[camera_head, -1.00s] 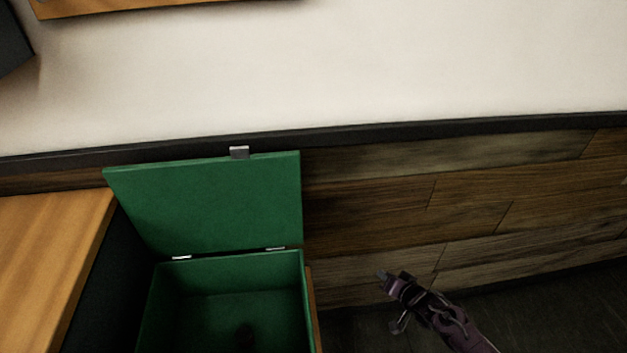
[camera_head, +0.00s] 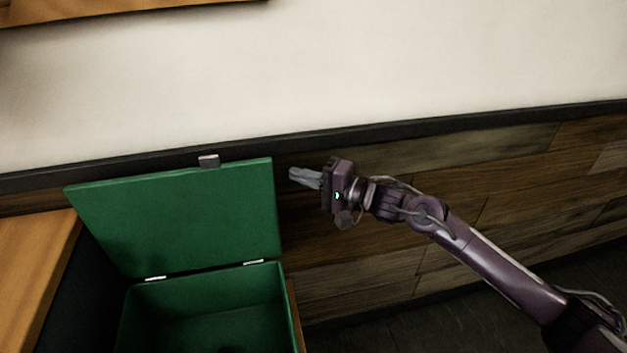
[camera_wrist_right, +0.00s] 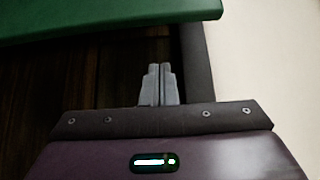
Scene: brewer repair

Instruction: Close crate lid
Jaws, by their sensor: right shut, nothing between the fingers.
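The green crate (camera_head: 208,335) stands open at the lower left of the head view. Its green lid (camera_head: 185,215) is raised upright near the wall, with a small metal latch (camera_head: 209,161) on its top edge and two hinges at its lower edge. My right gripper (camera_head: 293,174) is shut and empty, just right of the lid's upper right edge and apart from it. In the right wrist view the shut fingers (camera_wrist_right: 158,84) point toward the lid's edge (camera_wrist_right: 120,18). My left gripper is not in view. The crate's front is cut off by the frame.
A wooden counter (camera_head: 30,265) with a dark side stands left of the crate. Wood panelling (camera_head: 400,250) and a black trim strip under a pale wall run behind. The space above the crate's opening is clear.

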